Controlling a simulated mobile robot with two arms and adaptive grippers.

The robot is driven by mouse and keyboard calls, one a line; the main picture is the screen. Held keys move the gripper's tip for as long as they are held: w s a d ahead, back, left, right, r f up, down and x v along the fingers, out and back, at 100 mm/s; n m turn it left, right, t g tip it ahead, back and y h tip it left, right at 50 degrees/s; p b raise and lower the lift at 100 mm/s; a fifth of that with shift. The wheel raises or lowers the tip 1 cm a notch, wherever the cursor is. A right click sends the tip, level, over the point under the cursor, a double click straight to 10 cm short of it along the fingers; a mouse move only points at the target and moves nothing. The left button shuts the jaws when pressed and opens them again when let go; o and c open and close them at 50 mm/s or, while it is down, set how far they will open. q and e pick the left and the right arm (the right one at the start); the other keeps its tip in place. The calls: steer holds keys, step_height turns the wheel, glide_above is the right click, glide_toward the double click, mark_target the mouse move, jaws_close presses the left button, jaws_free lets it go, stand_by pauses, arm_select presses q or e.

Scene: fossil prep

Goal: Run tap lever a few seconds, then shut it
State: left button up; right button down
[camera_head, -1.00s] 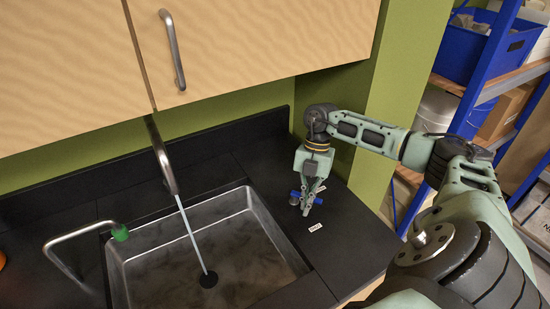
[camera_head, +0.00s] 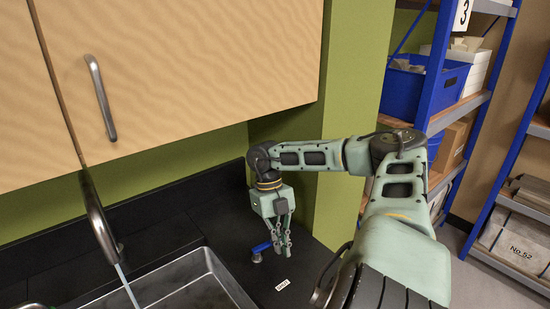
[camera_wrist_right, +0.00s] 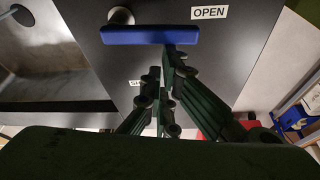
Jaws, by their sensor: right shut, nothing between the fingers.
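The tap (camera_head: 100,225) is a curved metal spout at the left of the head view. A water stream (camera_head: 127,286) runs from it. The blue tap lever (camera_head: 262,246) stands on the black counter right of the sink. In the right wrist view the lever (camera_wrist_right: 150,36) is a blue bar, its right end near the OPEN label (camera_wrist_right: 209,12). A second label (camera_wrist_right: 134,83) is partly hidden by my fingers. My right gripper (camera_head: 283,251) is shut and empty, just right of the lever; I cannot tell whether it touches it. My left gripper is out of view.
The metal sink (camera_head: 212,272) is cut off at the bottom left. A wooden cupboard (camera_head: 200,65) hangs above the counter. A green wall (camera_head: 345,130) stands behind my right arm. Blue shelving (camera_head: 431,80) with a blue bin (camera_head: 405,93) is at the right.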

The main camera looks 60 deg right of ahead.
steer(key=shift+d, duration=0.25)
steer(key=shift+w, duration=0.1)
stand_by(0.4)
steer(key=v, duration=0.7)
steer(key=shift+r, duration=0.25)
steer(key=shift+d, duration=0.1)
stand_by(0.4)
